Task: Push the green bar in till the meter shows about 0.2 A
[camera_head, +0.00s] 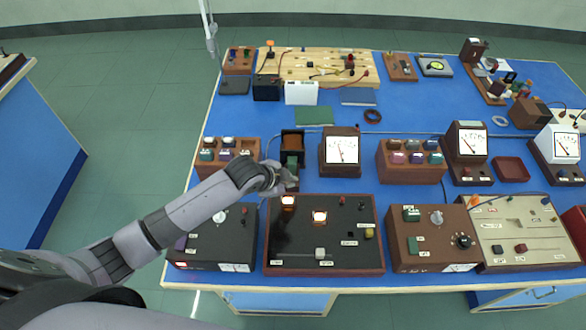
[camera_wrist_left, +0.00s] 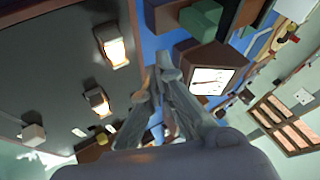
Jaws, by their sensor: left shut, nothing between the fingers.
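The green bar (camera_head: 292,160) sticks out of the front of a dark-topped brown coil box (camera_head: 293,136), and its near end is close to my left gripper. It also shows in the left wrist view (camera_wrist_left: 204,18). My left gripper (camera_head: 290,180) is shut and empty, just in front of the bar; I cannot tell whether they touch. The white-faced meter (camera_head: 341,148) in a brown case stands right of the coil box. Its needle is near mid-scale, but the figures are too small to read. The meter shows in the wrist view (camera_wrist_left: 212,82). My right gripper is out of view.
A black panel (camera_head: 325,245) with two lit lamps lies below my left gripper. Brown blocks with coloured pieces stand left (camera_head: 229,150) and right (camera_head: 412,158). A green mat (camera_head: 314,115) lies behind the coil box on the blue bench (camera_head: 222,113).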

